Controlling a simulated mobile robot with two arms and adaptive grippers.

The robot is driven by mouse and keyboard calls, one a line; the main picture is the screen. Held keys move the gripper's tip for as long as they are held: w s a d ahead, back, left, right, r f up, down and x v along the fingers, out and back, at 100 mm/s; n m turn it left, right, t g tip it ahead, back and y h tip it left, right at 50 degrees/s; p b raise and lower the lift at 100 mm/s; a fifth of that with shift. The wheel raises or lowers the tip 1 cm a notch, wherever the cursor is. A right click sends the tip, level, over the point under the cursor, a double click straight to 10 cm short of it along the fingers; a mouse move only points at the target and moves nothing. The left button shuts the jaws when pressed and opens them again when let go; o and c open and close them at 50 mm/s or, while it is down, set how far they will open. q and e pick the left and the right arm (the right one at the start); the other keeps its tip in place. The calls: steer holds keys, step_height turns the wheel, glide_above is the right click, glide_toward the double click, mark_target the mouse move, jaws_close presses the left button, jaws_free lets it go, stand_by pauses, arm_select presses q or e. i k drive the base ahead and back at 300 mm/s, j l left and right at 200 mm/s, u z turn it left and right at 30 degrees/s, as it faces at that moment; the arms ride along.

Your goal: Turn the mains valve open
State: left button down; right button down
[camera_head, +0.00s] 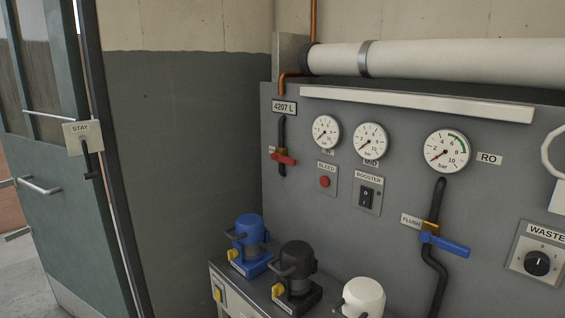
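A small valve with a red lever (284,158) sits on a short vertical black pipe (282,132) at the left of the grey panel. Its lever lies roughly level, across the pipe. A small tag beside it is too small to read, so I cannot tell for sure that it is the mains valve. A second valve with a blue lever (445,244) sits on a black hose at the right, labelled FLUSH; its lever also lies across the hose. Three round gauges (326,132) have needles pointing low left. Neither of my grippers shows.
Blue, black and white pump-like units (249,245) stand on a grey cabinet (238,296) below the panel. The panel also carries a BOOSTER switch (367,195), a red BLEED button (325,182) and a WASTE knob (537,263). An open door (62,190) with a STAY plate is at left.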

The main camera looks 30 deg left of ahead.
mark_target(284, 159)
steer(key=j, duration=0.65)
steer(key=i+j, duration=0.15)
steer(key=j, duration=0.55)
